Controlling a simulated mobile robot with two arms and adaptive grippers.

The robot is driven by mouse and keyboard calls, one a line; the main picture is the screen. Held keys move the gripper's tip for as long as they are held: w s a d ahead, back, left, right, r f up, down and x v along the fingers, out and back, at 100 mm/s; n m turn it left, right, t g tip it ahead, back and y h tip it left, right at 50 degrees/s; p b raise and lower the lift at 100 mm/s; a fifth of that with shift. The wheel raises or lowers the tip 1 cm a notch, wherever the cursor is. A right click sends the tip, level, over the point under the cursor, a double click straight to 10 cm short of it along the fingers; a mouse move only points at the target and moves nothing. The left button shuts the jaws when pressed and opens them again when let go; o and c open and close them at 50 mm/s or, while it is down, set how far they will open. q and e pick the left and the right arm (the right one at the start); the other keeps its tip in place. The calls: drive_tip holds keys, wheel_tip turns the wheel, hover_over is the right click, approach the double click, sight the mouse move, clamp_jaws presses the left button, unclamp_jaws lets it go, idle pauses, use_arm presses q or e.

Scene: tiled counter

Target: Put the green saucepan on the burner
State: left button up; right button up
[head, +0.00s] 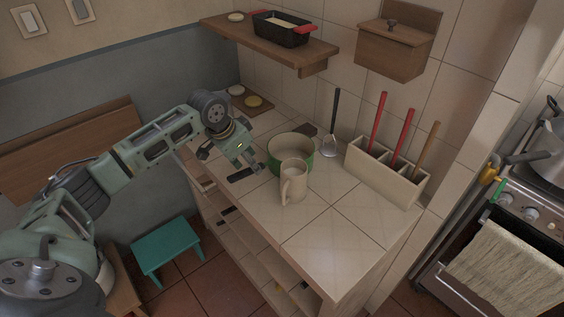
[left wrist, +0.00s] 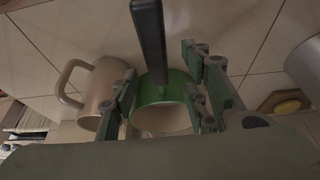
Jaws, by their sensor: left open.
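The green saucepan (head: 284,147) stands on the tiled counter (head: 335,233), with its pale inside showing in the head view. Its dark handle (head: 241,175) points left toward the counter edge. In the left wrist view the green saucepan (left wrist: 163,91) shows between my finger pads, with the black handle (left wrist: 150,40) running up the picture. My left gripper (head: 246,162) is open over the handle side, beside the pan body; contact cannot be told. A stove (head: 520,205) is at the far right with metal cookware on top; no bare burner is clearly visible. My right gripper is not in view.
A beige mug (head: 293,184) stands right in front of the saucepan. Behind are a utensil holder (head: 387,174) and a ladle (head: 331,143). A wall shelf (head: 262,48) holds a black baking dish (head: 281,30). The front right counter is clear. A teal stool (head: 165,244) stands below.

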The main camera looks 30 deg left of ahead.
use_arm(q)
drive_tip(key=shift+p+x, duration=0.5)
drive_tip(key=shift+x, duration=1.5)
drive_tip(key=shift+s, duration=0.15)
drive_tip(key=c, duration=1)
clamp_jaws()
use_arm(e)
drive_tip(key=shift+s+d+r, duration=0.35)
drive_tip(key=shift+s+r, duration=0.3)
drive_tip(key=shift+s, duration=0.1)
use_arm(q)
drive_tip(key=shift+r, duration=0.1)
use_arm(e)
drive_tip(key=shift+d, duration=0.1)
